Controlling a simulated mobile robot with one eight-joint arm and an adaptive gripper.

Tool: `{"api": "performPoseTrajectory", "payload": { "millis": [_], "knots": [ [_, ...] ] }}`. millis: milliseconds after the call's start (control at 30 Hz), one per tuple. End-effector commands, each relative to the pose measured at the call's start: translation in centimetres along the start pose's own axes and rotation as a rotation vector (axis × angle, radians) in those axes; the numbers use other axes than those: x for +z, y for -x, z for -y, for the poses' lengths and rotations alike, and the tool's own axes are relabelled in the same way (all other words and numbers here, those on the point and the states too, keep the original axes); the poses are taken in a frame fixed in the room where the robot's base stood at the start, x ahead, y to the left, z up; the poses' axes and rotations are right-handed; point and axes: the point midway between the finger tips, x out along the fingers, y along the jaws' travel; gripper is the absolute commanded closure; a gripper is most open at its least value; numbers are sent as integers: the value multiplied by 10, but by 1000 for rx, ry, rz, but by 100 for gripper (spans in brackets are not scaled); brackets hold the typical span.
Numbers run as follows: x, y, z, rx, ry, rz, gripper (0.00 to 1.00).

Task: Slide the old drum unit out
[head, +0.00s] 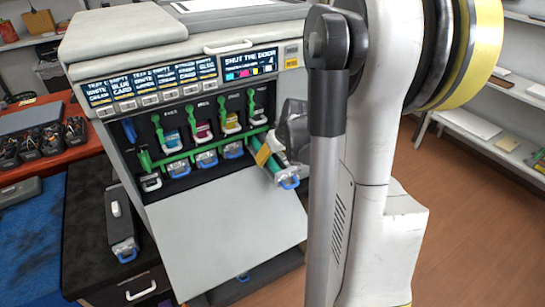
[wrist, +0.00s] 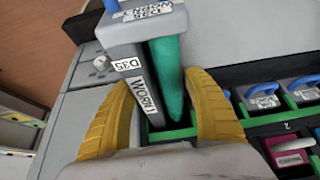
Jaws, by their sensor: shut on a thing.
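The old drum unit (head: 283,174) juts out of the rightmost slot of the printer's open front, its blue handle end outermost. In the wrist view its grey body (wrist: 132,72) carries labels reading WORN and D35, with a green roller along it. My gripper (head: 269,150) is shut on the drum unit. Its yellow fingers (wrist: 160,98) press on both sides in the wrist view. The inner end of the unit lies in the slot area; how far it still reaches in is hard to tell. The printer (head: 190,50) has its front door (head: 225,215) folded down.
Several other drum units with blue handles (head: 207,158) sit in the row, below coloured toner cartridges (head: 201,128). A grey unit with a blue handle (head: 122,235) lies on the black cabinet at left. The lowered door's top is bare. Open floor (head: 460,220) lies to the right.

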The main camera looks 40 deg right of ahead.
Motion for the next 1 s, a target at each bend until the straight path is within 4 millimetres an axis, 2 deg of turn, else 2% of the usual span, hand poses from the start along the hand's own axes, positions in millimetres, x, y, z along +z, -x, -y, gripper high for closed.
{"api": "performPoseTrajectory", "payload": {
  "millis": [233,1000],
  "knots": [
    [4,3,0,0,-1,-1,80],
    [45,28,0,1,-1,-2,80]
  ]
}}
